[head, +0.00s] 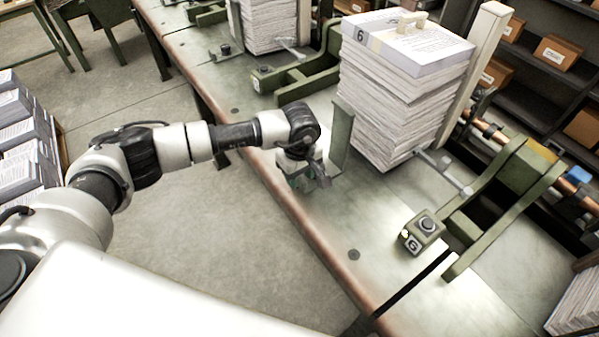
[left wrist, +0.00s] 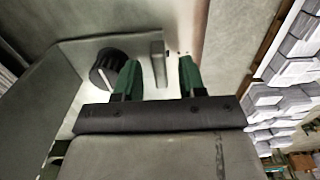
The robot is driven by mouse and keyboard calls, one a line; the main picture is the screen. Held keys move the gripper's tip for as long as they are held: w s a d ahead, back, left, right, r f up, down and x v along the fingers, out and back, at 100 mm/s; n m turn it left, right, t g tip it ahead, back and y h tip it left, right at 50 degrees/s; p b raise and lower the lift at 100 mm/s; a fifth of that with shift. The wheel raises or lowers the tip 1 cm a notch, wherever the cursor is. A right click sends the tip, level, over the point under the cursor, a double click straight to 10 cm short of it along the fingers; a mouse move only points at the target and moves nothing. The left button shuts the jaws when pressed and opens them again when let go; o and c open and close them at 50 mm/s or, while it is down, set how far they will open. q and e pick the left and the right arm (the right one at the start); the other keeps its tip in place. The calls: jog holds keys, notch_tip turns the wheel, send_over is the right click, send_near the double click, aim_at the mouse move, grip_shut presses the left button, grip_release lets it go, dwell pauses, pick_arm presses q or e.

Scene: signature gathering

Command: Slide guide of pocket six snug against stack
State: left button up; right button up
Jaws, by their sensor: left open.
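The pocket six stack (head: 390,115) is a tall pile of paper with a "6" on its top sheet, standing on the green table. The guide (head: 341,137) is an upright green plate at the stack's left side; I cannot tell how wide any gap is. My left gripper (head: 318,183) is low over the table beside the guide, on the side away from the stack. In the left wrist view its green fingers (left wrist: 160,68) are apart, with a small upright metal tab (left wrist: 158,64) between their tips. A black knob (left wrist: 105,67) is beside the left finger. My right gripper is not in view.
A button box marked 6 (head: 423,230) and a green press frame (head: 512,185) stand right of the stack. Another paper stack (head: 268,25) is at the back. The table's front edge (head: 300,227) is close to my gripper. The near tabletop is clear.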

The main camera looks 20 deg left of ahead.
aim_at(320, 167)
pick_arm(q)
jog(key=shift+f, duration=0.6)
grip_shut()
jog(key=w+d+b, duration=0.1)
jog(key=b, duration=0.1)
jog(key=w+d+b, duration=0.1)
jog(key=b, duration=0.1)
jog(key=w+d+b, duration=0.1)
jog(key=w+b, duration=0.1)
jog(key=shift+f+b, duration=0.25)
jog(key=shift+b, duration=0.1)
jog(key=shift+w+d+r+b, duration=0.2)
jog(key=shift+w+d+b, duration=0.25)
jog(key=shift+b, duration=0.1)
jog(key=shift+r, duration=0.25)
